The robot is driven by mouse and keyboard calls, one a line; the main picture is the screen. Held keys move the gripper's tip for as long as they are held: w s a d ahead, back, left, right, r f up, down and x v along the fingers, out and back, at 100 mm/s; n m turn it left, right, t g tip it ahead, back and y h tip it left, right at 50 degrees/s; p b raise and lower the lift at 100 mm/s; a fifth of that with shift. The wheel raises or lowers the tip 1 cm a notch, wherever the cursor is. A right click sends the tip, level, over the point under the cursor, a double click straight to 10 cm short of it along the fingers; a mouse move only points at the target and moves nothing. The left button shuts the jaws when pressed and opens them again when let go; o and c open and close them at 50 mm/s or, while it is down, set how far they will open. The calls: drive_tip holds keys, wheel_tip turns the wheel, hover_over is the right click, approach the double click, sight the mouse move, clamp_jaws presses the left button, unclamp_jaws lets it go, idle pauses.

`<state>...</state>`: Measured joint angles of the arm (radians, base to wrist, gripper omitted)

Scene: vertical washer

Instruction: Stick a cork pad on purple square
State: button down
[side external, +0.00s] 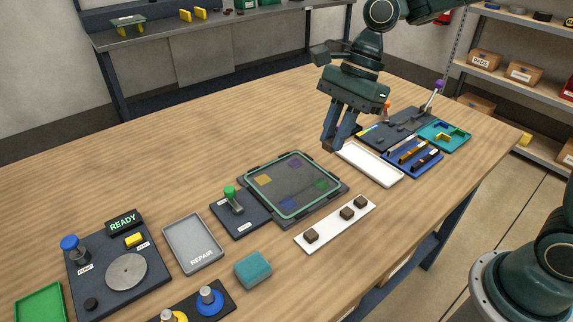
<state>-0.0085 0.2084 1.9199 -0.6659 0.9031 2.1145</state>
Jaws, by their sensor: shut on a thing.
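The purple square (295,163) lies at the back of a glass-like panel (270,189) in a dark frame. Yellow (263,180), green (320,184) and blue (288,202) squares share the panel. Brown cork pads stand on a white strip in front: one at the left (311,236) and two at the right (347,213), with a gap between. My gripper (332,143) points down above the table, behind and right of the panel, near the white tray. It is shut on a small brown piece, likely a cork pad, mostly hidden by the fingers.
A white tray (369,164) and blue tool tray (412,157) stand right of the panel. A green-handled fixture (236,203), grey REPAIR tray (193,243) and teal block (253,269) stand left and in front. The table behind the panel is clear.

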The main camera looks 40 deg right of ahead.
drive_tip(key=w+d+f, duration=0.3)
drive_tip(key=w+f, duration=0.1)
drive_tip(key=w, duration=0.6)
hover_over(295, 163)
drive_tip(key=d, duration=0.1)
wheel_tip(295, 163, down, 7)
drive_tip(key=shift+w+f, duration=0.1)
drive_tip(key=shift+w, duration=0.1)
drive_tip(key=shift+f, duration=0.2)
drive_tip(key=shift+f, duration=2.95)
drive_tip(key=shift+f, duration=0.35)
drive_tip(key=shift+s+d+f, duration=0.1)
drive_tip(key=shift+s+f, duration=0.05)
drive_tip(key=shift+f, duration=0.2)
idle(0.5)
drive_tip(key=c, duration=1.3)
unclamp_jaws()
drive_tip(key=shift+o, duration=0.6)
